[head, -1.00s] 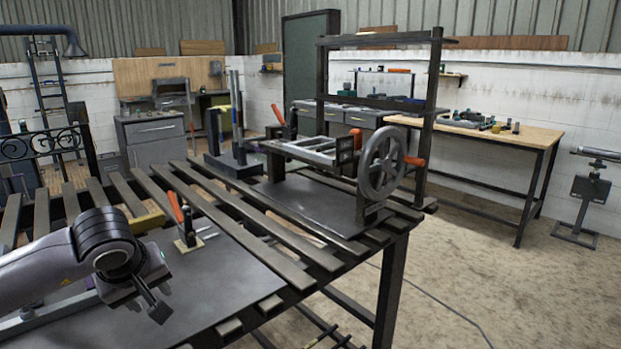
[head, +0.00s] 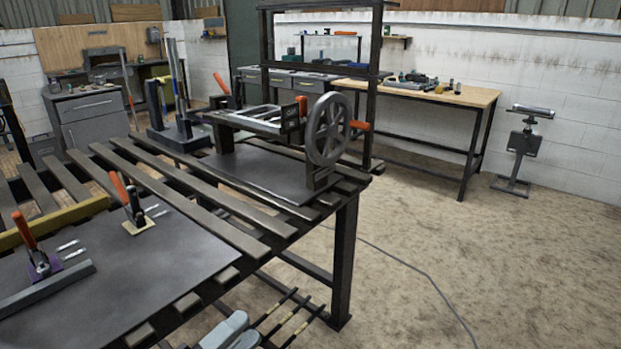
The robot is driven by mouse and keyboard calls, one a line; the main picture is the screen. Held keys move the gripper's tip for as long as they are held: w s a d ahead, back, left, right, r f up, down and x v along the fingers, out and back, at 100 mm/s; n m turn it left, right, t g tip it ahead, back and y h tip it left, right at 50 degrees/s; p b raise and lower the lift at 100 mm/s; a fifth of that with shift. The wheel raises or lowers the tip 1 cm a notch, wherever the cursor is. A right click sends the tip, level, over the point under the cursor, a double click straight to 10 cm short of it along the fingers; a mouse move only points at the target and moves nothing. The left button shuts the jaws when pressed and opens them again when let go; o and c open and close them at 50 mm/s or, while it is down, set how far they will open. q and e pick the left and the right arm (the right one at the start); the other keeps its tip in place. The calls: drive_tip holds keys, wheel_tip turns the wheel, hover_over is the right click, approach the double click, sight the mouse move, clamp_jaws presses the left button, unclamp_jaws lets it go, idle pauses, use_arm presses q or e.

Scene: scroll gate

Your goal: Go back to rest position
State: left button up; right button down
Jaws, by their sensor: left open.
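Neither of my grippers shows clearly in the head view now, and no arm of mine can be made out. The slatted dark metal table (head: 262,222) fills the left and middle. On it stands a frame device with a handwheel (head: 328,130) on a dark plate (head: 268,188). Nearer, a grey plate (head: 150,262) carries two toggle clamps with orange handles, one upright at its far edge (head: 133,208) and one at the left (head: 40,262). A grey bar (head: 50,287) lies beside the left clamp.
Rods with yellow bands (head: 293,322) and grey-blue items (head: 232,330) lie low at the bottom edge. A wooden-topped workbench (head: 455,95) stands by the back wall. A stand (head: 517,160) is at the right. The floor (head: 480,260) at right is largely clear; a cable (head: 425,270) crosses it.

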use_arm(q)
drive_tip(key=s+a+f+n+g+y, duration=0.1)
drive_tip(key=s+a+f+n+y, duration=0.2)
drive_tip(key=f+n, duration=0.4)
drive_tip(key=s+a+f+n+g+y, duration=0.2)
drive_tip(key=s+a+f+n+y, duration=0.1)
drive_tip(key=f+n, duration=0.5)
drive_tip(key=s+a+f+n+g+y, duration=0.2)
drive_tip(key=s+a+f+n+y, duration=0.1)
drive_tip(key=s+f+n+y, duration=0.2)
wheel_tip(320, 180, down, 2)
drive_tip(key=s+n, duration=0.1)
drive_tip(key=n, duration=0.2)
drive_tip(key=shift+s+a+f, duration=0.25)
drive_tip(key=shift+s+a, duration=0.05)
drive_tip(key=shift+s, duration=0.05)
